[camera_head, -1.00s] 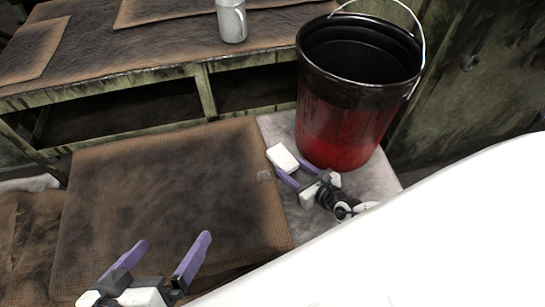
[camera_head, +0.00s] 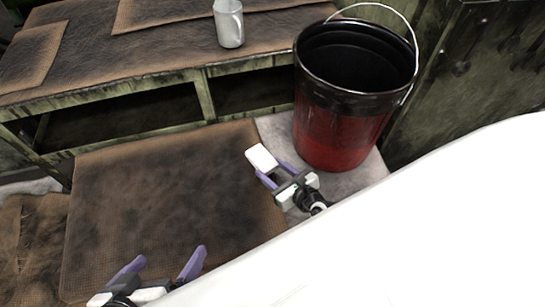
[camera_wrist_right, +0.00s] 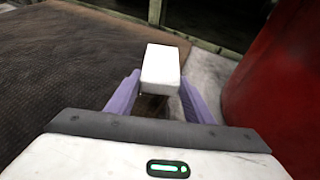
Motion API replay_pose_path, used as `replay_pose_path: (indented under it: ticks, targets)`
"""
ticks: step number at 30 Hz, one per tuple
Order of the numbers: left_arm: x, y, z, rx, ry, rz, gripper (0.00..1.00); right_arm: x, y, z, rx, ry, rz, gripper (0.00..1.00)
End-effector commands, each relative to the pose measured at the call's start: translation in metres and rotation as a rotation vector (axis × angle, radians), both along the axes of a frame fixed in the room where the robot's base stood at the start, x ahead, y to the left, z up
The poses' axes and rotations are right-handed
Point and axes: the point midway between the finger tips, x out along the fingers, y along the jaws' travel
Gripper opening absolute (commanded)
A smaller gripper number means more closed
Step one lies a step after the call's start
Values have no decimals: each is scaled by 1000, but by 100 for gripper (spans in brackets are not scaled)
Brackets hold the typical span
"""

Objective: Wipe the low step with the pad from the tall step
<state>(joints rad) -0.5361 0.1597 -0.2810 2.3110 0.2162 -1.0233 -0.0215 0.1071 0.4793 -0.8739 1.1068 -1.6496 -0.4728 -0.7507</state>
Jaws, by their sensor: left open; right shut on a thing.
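The pad is a small white block (camera_head: 262,157); it also shows in the wrist view (camera_wrist_right: 161,66). My right gripper (camera_head: 272,171) is shut on the pad, which sticks out past the purple fingertips. The pad is over the right edge of a broad, brown, cloth-topped step (camera_head: 165,200). A grey step (camera_head: 272,130) lies to its right. I cannot tell which step is the low one, nor whether the pad touches the surface. My left gripper (camera_head: 163,262) is open and empty over the near part of the brown step.
A red and black bucket (camera_head: 345,125) with a wire handle stands on the grey step, close right of my right gripper. A green metal wall (camera_head: 465,85) is at right. The brown step's middle is clear.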

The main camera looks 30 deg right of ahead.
Motion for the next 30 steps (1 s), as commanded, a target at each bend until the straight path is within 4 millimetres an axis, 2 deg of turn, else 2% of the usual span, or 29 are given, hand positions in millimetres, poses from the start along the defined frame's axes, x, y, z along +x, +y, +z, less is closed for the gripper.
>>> replay_pose_path:
  ticks: [1, 6, 9, 13, 30]
  targets:
    - [1, 2, 4, 8, 3, 6, 100, 0, 0, 10, 1, -1, 1, 27]
    - [3, 9, 8, 26, -11, 28, 100, 1, 2, 25, -1, -1, 4, 27]
    - [-8, 15, 1, 22, 1, 62, 100, 2, 2, 34, 0, -1, 5, 27]
    - [-8, 20, 6, 16, -25, 92, 100, 2, 3, 44, 0, -1, 7, 27]
    - [-8, 23, 8, 12, -44, 104, 100, 2, 3, 45, -1, -1, 8, 27]
